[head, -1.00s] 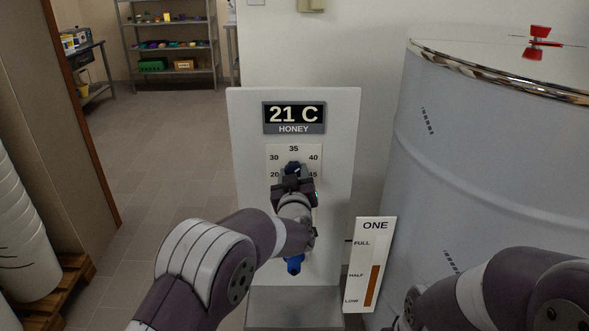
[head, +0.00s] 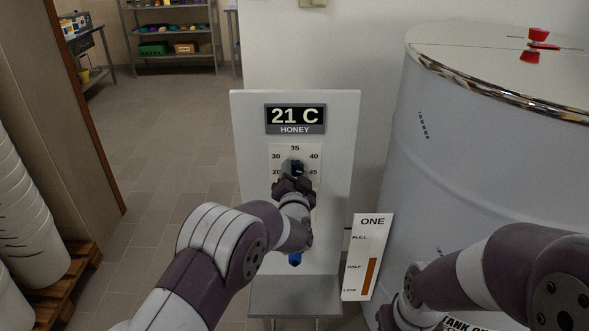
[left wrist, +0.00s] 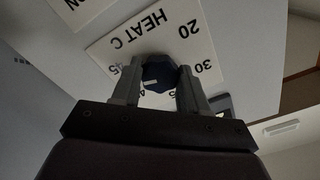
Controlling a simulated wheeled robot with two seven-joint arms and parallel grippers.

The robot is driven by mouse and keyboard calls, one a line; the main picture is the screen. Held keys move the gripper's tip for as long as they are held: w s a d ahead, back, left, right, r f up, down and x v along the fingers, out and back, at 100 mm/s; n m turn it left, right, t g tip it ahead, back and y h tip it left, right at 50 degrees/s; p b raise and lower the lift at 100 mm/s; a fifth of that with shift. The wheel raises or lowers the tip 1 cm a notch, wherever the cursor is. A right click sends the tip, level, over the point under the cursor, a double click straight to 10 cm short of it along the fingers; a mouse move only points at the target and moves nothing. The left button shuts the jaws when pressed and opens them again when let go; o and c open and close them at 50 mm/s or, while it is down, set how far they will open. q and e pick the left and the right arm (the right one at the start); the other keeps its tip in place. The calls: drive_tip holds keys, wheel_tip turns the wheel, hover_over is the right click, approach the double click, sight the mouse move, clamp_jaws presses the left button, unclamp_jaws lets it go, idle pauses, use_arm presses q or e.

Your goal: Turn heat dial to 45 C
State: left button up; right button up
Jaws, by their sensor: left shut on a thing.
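The heat dial (head: 297,168) is a dark blue knob on a white scale plate (head: 275,150) marked 20, 30, 35, 40 and 45. In the left wrist view the dial (left wrist: 160,72) sits between my fingers, with a short white mark on its face. My left gripper (head: 294,177) is shut on the dial; its fingers also show in the left wrist view (left wrist: 158,90), one on each side of the knob. The display (head: 295,117) above reads 21 C, labelled HONEY.
The grey panel (head: 340,200) carries the dial and a blue part (head: 295,260) lower down, partly hidden by my left arm. A level gauge marked ONE (head: 358,280) and a large tank (head: 450,170) stand to the right.

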use_arm(q)
drive_tip(key=shift+f+m+p, duration=0.1)
drive_tip(key=shift+m+p, duration=0.5)
drive_tip(key=shift+m, duration=1)
drive_tip(key=o, duration=1.1)
drive_tip(key=shift+c, duration=0.2)
drive_tip(key=shift+s, duration=0.1)
drive_tip(key=s+b, duration=0.1)
drive_tip(key=s, duration=1.1)
drive_tip(key=shift+s, duration=0.3)
